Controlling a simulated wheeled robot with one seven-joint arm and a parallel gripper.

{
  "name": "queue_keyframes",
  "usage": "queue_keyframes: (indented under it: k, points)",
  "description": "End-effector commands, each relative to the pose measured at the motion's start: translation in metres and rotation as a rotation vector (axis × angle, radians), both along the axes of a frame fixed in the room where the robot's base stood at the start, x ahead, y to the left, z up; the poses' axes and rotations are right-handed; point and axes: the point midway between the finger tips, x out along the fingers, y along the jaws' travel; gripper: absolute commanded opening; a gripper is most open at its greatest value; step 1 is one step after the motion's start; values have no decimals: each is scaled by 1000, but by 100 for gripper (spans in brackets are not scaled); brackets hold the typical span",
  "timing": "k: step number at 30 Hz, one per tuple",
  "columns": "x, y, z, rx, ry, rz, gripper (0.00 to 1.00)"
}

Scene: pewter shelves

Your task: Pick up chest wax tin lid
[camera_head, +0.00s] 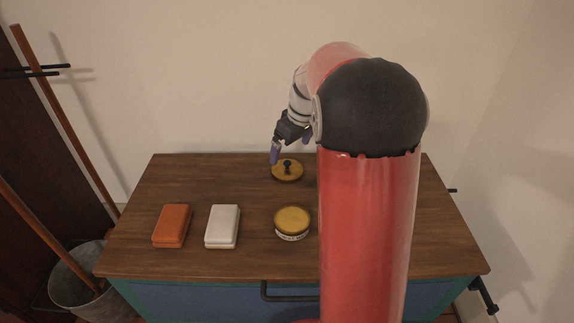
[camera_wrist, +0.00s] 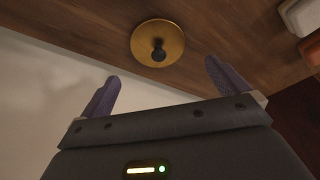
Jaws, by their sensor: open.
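The wax tin lid (camera_head: 288,172) is a round yellow-gold disc with a dark knob, lying knob up near the back edge of the wooden chest top (camera_head: 190,185). In the wrist view the lid (camera_wrist: 148,40) shows whole, ahead of the fingers. My gripper (camera_head: 290,147) is open and empty, just behind and above the lid in the head view. Its two purple fingers (camera_wrist: 160,85) are spread apart in the wrist view, with the lid beyond their tips. The wax tin (camera_head: 292,223), with yellow wax and a pale label, stands nearer the front edge.
An orange block (camera_head: 172,226) and a white block (camera_head: 222,226) lie at the left of the chest top. A wall (camera_head: 220,80) rises close behind the chest. A metal bucket (camera_head: 85,290) and wooden poles stand at left. My red arm hides the right-middle of the top.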

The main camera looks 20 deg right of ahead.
Motion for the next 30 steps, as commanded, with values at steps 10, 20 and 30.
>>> queue_keyframes:
  k: [10, 20, 30]
  points:
    - [11, 2, -45, 1, 5, -1, 100]
    - [17, 5, -67, 0, 1, -1, 100]
    - [17, 5, -67, 0, 1, -1, 71]
